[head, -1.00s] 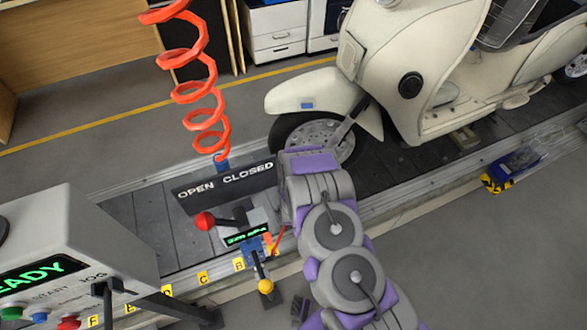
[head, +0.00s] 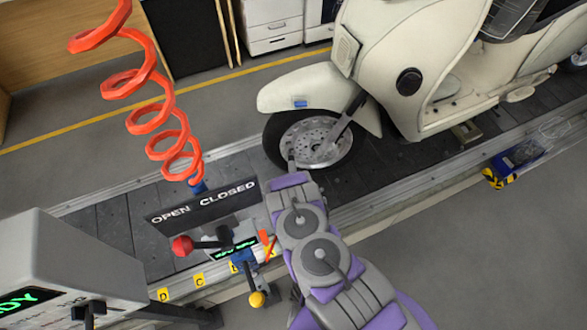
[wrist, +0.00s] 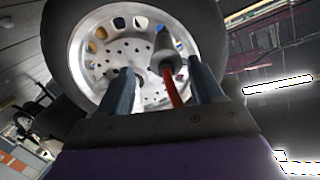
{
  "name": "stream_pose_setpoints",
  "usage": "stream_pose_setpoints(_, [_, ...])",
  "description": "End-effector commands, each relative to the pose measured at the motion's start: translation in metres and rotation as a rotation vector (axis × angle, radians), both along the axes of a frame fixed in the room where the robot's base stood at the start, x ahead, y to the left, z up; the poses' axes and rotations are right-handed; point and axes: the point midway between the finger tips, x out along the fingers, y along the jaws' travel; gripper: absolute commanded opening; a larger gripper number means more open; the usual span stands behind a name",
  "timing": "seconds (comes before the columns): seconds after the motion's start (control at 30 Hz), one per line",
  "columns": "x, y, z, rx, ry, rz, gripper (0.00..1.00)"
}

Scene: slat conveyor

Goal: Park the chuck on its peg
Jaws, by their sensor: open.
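My gripper (head: 291,163) is at the scooter's front wheel (head: 335,155) in the head view. I cannot make out a peg for certain.
A red coiled hose (head: 150,105) hangs at left above the OPEN/CLOSED sign (head: 205,203). A red-knobbed lever (head: 182,246) and a yellow-knobbed lever (head: 257,299) stand near my arm. A grey control box (head: 70,265) is at lower left. The scooter (head: 425,70) stands on the slat conveyor (head: 120,225).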

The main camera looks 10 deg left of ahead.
Motion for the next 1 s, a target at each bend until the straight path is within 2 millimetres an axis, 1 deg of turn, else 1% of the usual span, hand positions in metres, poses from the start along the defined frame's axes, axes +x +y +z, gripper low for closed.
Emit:
stream_pose_setpoints(0.17, [0.005,0.009,-0.004,-0.01,0.0,0.004,0.66])
stream_pose_setpoints(0.33, [0.023,0.018,-0.006,-0.011,-0.005,0.004,0.66])
stream_pose_setpoints(0.7, [0.067,0.025,-0.013,-0.002,0.001,0.0,0.66])
stream_pose_setpoints(0.87, [0.082,0.032,-0.015,-0.004,-0.005,-0.003,0.66])
stream_pose_setpoints(1.0, [0.089,0.032,-0.014,-0.006,-0.008,-0.011,0.66])
